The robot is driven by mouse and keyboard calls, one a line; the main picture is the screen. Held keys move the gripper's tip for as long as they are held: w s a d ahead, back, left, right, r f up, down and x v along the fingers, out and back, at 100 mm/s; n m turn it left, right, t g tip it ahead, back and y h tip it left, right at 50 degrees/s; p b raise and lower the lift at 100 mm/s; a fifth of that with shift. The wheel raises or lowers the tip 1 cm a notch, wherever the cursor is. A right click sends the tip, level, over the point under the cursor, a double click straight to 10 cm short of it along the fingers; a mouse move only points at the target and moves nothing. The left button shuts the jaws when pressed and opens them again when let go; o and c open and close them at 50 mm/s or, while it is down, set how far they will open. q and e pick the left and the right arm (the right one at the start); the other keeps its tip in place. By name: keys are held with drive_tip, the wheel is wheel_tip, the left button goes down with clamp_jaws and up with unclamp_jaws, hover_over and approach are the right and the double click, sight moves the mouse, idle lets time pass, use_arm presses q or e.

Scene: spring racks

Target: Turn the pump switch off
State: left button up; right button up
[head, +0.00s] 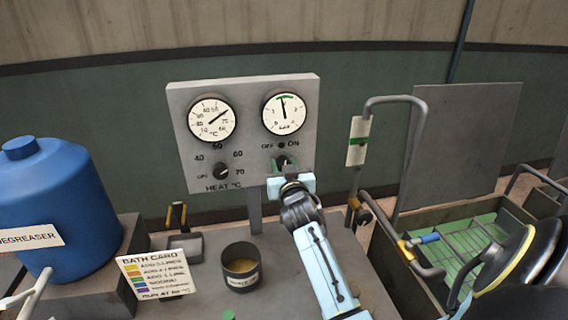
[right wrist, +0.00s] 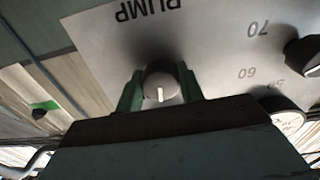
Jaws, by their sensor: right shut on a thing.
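The pump switch is a round dark knob (right wrist: 161,82) with a white pointer line, on the grey control panel (head: 240,95). In the right wrist view, which shows the panel upside down, the pointer aims toward the bottom of the picture, away from the PUMP label. In the head view the knob (head: 283,160) sits below the OFF and ON labels, partly hidden by my right gripper. My right gripper (head: 287,168) is shut on the knob, with a green finger on each side of it. My left gripper is not in view.
The heat knob (head: 221,171) is left of the pump switch, below two round gauges. A blue degreaser drum (head: 55,210), a bath card (head: 155,274) and a dark cup (head: 240,267) stand at the left and front. A bent pipe (head: 395,99) rises to the right.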

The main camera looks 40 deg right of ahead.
drive_tip(key=n+p, duration=0.1)
drive_tip(key=n, duration=0.2)
drive_tip(key=shift+n, duration=0.4)
drive_tip(key=shift+n+p, duration=0.3)
drive_tip(key=shift+n, duration=1.6)
drive_tip(key=o, duration=1)
drive_tip(key=b+v, duration=0.1)
drive_tip(key=v, duration=1.2)
drive_tip(key=shift+s+b, duration=0.25)
drive_tip(key=shift+b, duration=0.05)
